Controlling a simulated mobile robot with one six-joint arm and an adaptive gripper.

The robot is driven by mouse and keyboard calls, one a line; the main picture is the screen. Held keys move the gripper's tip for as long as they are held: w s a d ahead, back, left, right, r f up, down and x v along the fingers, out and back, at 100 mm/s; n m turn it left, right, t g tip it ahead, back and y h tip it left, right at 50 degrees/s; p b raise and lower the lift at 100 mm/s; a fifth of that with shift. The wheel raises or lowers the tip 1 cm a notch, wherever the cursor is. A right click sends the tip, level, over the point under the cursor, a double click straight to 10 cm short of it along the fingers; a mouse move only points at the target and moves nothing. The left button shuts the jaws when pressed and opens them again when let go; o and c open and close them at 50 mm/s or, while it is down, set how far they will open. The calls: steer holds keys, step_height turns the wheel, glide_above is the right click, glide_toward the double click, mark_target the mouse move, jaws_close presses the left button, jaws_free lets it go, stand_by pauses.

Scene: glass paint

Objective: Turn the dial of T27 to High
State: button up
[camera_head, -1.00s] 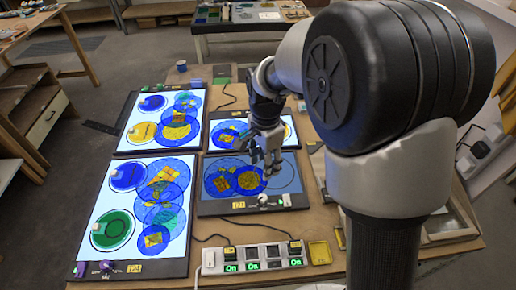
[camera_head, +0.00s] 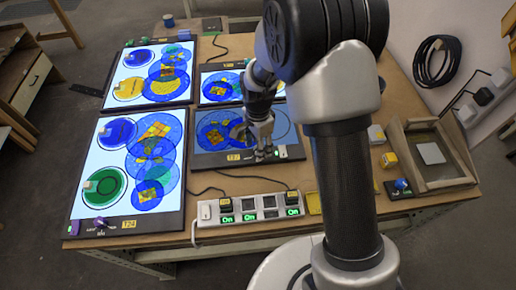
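The T27 panel (camera_head: 203,158) is the lower right light panel, with a dull grey-blue face and overlapping blue discs with a yellow patch. Its yellow label (camera_head: 233,157) is on the front rim. My gripper (camera_head: 263,153) points down at that rim, right of the label, where small pale controls sit. The fingers hide most of the dial, so its setting is not readable. I cannot tell whether the fingertips touch or hold it. A small pale piece (camera_head: 282,152) shows on the rim just right of the fingers.
A bright panel labelled T24 (camera_head: 129,224) lies to the left, with more lit panels behind. A white power strip (camera_head: 235,209) with several green "On" displays lies in front of T27. A wooden tray (camera_head: 463,165), a yellow block (camera_head: 388,160) and a blue knob (camera_head: 402,184) are right.

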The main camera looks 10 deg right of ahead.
steer(key=shift+f, duration=0.6)
steer(key=shift+c, duration=0.5)
jaws_close()
